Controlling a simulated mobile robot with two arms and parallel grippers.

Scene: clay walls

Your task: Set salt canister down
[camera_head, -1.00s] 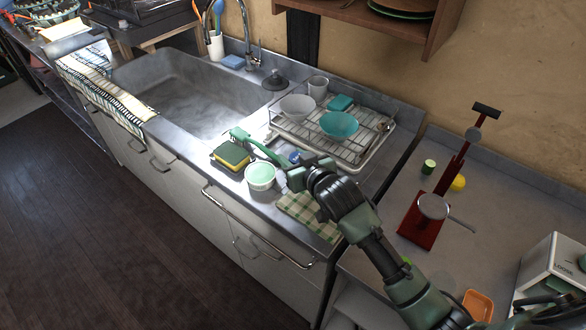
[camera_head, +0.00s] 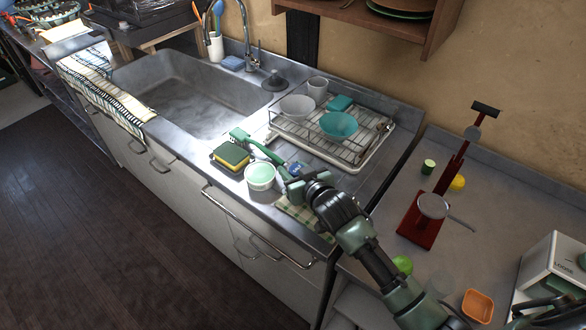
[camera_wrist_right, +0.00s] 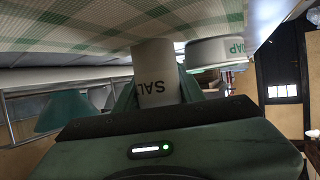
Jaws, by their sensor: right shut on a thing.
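In the head view my right gripper (camera_head: 292,190) is at the counter's front edge, over the checked cloth (camera_head: 300,210), and the canister is hidden there. My left gripper is not in view.
A white tub with pale green contents (camera_head: 260,177) stands just left of the gripper. A sponge (camera_head: 231,156), green brush (camera_head: 255,143) and small blue item (camera_head: 298,168) are near. A dish rack (camera_head: 345,150) stands behind. A red stand (camera_head: 420,225) is at right.

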